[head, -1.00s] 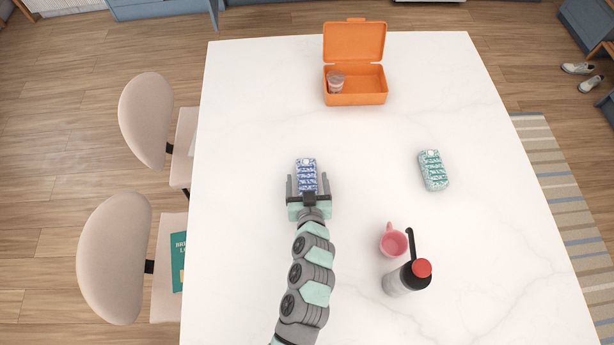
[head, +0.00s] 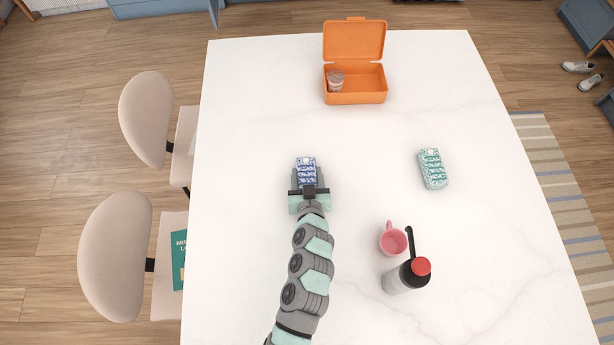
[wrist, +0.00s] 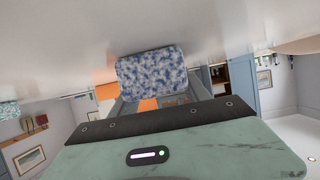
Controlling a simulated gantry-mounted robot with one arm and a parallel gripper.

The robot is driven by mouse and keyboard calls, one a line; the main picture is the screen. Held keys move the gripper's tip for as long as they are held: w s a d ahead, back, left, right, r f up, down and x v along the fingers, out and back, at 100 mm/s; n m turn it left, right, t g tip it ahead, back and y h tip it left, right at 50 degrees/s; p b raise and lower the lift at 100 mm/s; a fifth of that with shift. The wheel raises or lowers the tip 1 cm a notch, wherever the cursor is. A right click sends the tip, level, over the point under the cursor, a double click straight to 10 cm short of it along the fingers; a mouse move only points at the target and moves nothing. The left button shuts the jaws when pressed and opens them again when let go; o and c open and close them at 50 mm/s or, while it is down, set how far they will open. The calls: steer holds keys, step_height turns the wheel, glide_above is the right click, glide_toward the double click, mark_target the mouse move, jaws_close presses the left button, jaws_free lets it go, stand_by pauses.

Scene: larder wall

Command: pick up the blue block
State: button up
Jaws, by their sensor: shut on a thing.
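The blue block (head: 306,170) has a blue-and-white pattern and lies on the white table, left of its middle. My gripper (head: 307,180) is at the block, with its fingers shut on the block's two sides. In the wrist view, the block (wrist: 152,74) shows its mottled blue-and-white end face in front of my gripper (wrist: 160,100). I cannot tell whether the block is lifted off the table.
A green-and-white block (head: 433,169) lies to the right. An open orange lunch box (head: 355,98) with a small clear container (head: 336,82) stands at the back. A pink mug (head: 392,241) and a red-capped bottle (head: 405,279) stand at the front right. The table (head: 250,110) is otherwise clear.

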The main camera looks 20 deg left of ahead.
jaws_close()
steer(key=shift+r, duration=0.1)
